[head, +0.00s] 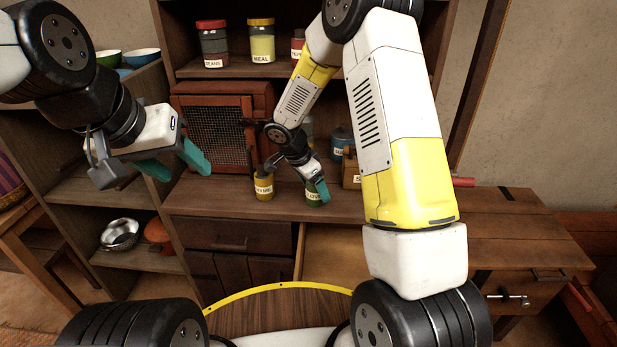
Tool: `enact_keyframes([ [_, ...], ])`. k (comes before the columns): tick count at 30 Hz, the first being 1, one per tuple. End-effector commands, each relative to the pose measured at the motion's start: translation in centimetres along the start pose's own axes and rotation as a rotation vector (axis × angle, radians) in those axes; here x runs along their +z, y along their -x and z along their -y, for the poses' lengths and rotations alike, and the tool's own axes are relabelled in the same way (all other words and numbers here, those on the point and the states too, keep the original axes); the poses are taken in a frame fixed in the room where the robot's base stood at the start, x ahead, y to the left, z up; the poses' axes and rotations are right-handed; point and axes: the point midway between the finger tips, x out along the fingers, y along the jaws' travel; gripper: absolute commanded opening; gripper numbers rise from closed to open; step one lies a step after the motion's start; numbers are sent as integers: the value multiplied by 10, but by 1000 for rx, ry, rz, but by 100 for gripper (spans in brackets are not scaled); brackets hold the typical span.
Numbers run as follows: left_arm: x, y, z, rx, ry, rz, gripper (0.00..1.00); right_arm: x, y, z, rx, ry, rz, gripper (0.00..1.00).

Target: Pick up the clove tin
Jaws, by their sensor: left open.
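The clove tin (313,198) is a small green tin on the cabinet's counter, its label partly covered. My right gripper (319,188) reaches down over it with a teal finger in front of its upper right side. I cannot tell whether the fingers touch or grip the tin. My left gripper (174,164) is open and empty, raised at the left in front of the shelves, far from the tin.
A yellow tin (264,188) stands just left of the clove tin. A blue tin (341,145) and a wooden box (351,175) stand behind right. A mesh-fronted cabinet (216,135) is behind. Below, a drawer (335,252) appears open. The right counter is mostly clear.

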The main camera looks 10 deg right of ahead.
Motion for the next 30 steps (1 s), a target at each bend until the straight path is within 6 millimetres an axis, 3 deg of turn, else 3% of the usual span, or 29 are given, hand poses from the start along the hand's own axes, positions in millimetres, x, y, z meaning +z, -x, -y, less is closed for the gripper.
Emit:
enact_keyframes([
  [4, 0, 0, 0, 0, 0, 0, 54, 1, -17, 0, 2, 0, 1, 77],
  [12, 0, 0, 0, 0, 0, 0, 54, 0, -19, 0, -1, 1, 0, 77],
  [23, 0, 0, 0, 0, 0, 0, 54, 0, -19, 0, -1, 1, 0, 6],
  [30, 0, 0, 0, 0, 0, 0, 54, 0, -18, 0, -1, 1, 0, 6],
])
